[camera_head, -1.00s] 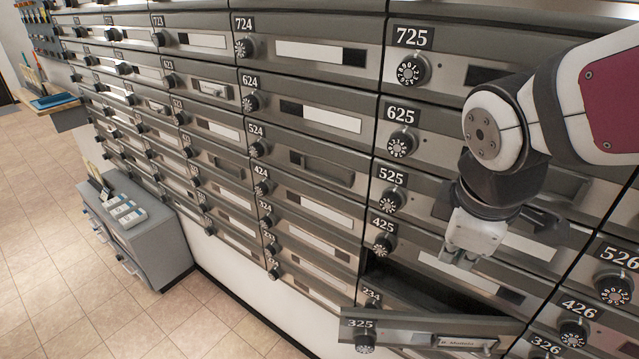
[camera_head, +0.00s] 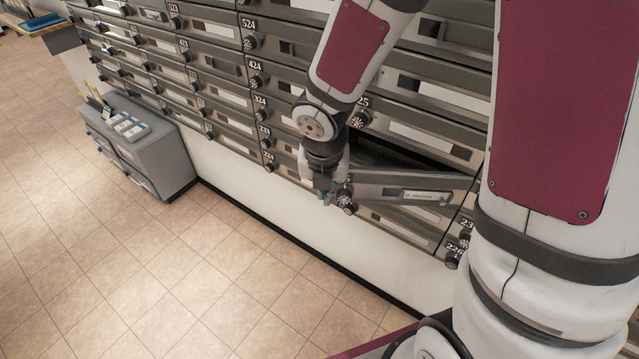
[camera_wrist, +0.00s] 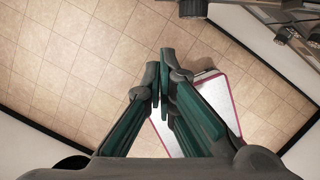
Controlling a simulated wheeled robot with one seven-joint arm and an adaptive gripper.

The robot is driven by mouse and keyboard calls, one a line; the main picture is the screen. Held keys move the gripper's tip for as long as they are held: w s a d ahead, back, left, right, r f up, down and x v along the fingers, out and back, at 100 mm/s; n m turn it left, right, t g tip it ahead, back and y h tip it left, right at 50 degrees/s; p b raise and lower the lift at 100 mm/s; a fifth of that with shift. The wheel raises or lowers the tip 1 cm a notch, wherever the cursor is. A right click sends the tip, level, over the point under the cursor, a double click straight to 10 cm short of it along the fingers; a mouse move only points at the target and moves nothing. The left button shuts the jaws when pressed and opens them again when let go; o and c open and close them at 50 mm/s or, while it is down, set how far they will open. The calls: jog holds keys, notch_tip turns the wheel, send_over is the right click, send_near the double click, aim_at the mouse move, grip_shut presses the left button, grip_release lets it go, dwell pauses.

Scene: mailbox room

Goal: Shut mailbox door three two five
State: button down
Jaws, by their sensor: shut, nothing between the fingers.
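Mailbox door three two five (camera_head: 405,192) stands open, swung out from the wall of boxes, with a pale name label near its right end. Its dial (camera_head: 345,199) is at the free left end. The door's number plate is hidden behind my gripper in the head view. A dark opening (camera_head: 385,150) shows above and behind the door. My gripper (camera_head: 326,198) is shut and empty, pointing down at the door's free left end. I cannot tell whether it touches the door. In the wrist view the closed fingertips (camera_wrist: 165,55) hang over the floor.
The wall of closed mailboxes (camera_head: 215,80) runs to the left and above. A grey cabinet (camera_head: 150,160) stands against the wall at the left. The tiled floor (camera_head: 190,270) in front is clear. Dark dials (camera_wrist: 193,8) show at the wrist view's top right.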

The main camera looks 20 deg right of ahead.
jog(key=w+d+f+b, duration=0.2)
jog(key=w+f, duration=0.3)
jog(key=f, duration=0.2)
jog(key=shift+w+d+b, duration=0.15)
jog(key=shift+d+b, duration=0.15)
jog(key=shift+b, duration=0.1)
jog(key=shift+w, duration=0.1)
jog(key=w+d+m+p, duration=0.1)
jog(key=w+d+m, duration=0.3)
jog(key=w+d, duration=0.3)
jog(key=w, duration=0.5)
jog(key=shift+m+g+h, duration=0.4)
